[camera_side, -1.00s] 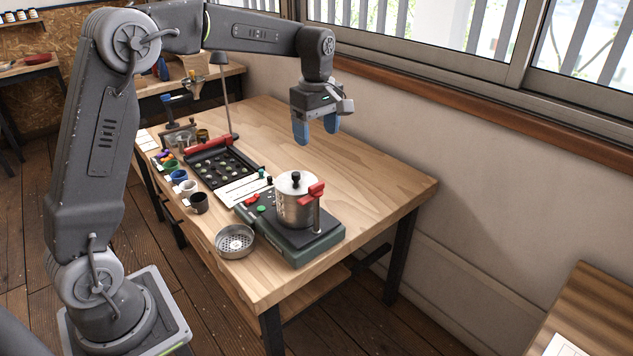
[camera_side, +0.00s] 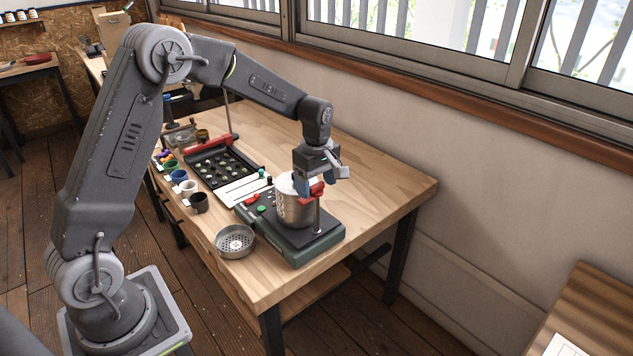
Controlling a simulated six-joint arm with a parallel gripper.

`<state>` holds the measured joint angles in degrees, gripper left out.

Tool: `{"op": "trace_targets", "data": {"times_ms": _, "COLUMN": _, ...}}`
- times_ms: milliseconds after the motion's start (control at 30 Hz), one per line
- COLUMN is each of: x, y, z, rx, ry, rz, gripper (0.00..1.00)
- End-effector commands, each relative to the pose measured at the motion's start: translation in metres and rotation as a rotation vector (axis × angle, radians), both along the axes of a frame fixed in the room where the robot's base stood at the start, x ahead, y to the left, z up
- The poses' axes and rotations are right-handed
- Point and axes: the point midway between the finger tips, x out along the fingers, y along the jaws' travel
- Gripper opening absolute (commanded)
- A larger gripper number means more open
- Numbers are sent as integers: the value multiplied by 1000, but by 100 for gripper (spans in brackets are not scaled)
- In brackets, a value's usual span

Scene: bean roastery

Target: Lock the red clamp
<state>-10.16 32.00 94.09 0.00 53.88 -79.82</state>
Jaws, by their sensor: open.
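The red clamp (camera_side: 314,192) sits on an upright post at the right side of the metal canister (camera_side: 292,211). The canister stands on the dark green base unit (camera_side: 291,246), which has a red and a green button. My gripper (camera_side: 308,184) is down at the canister's top, with its blue fingers right beside the clamp. The fingers hide the canister's lid knob and partly overlap the clamp. The gripper is open; I cannot tell whether a finger touches the clamp or the lid.
A round perforated metal dish (camera_side: 235,241) lies in front of the base unit. Several small cups, such as a black one (camera_side: 199,202), line the table's left edge. A black tray (camera_side: 222,166) stands behind. The table's right side (camera_side: 385,185) is clear.

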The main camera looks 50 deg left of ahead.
Motion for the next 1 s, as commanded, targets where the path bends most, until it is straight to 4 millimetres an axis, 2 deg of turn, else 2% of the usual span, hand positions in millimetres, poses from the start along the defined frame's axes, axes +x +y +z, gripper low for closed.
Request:
{"op": "trace_targets", "data": {"times_ms": 200, "x": 0, "y": 0, "z": 0, "rx": 0, "ry": 0, "rz": 0, "gripper": 73}}
{"op": "trace_targets", "data": {"times_ms": 700, "x": 0, "y": 0, "z": 0, "rx": 0, "ry": 0, "rz": 0, "gripper": 25}}
{"op": "trace_targets", "data": {"times_ms": 1000, "x": 0, "y": 0, "z": 1, "rx": 0, "ry": 0, "rz": -39, "gripper": 25}}
